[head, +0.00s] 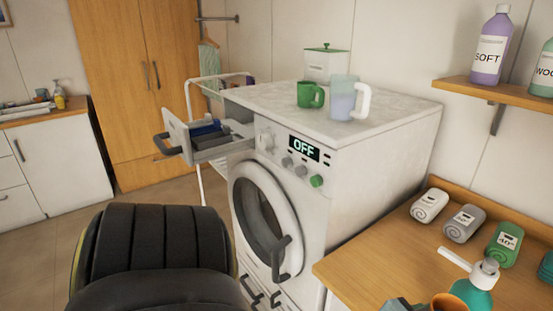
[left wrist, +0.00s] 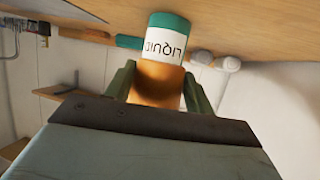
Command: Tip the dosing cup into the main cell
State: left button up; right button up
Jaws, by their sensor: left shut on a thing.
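The orange dosing cup (head: 450,301) shows at the bottom edge of the head view, over or on the wooden counter at the right. In the left wrist view the cup (left wrist: 158,84) sits between the two green fingers of my left gripper (left wrist: 160,92), which is shut on it. What the cup holds is hidden. The detergent drawer (head: 178,131) of the washing machine is pulled out at the upper left. It has a blue part (head: 205,128) and dark parts inside; I cannot tell which is the main cell. My right gripper is not in view.
A teal pump bottle (head: 477,291) stands close behind the cup; a bottle labelled LIQUID (left wrist: 165,47) shows in the wrist view. Rolled towels (head: 464,222) line the counter.

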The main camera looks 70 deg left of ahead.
aim_at(207, 120)
jog(key=z, duration=1.8)
jog(key=k, duration=2.9)
jog(key=u, duration=1.8)
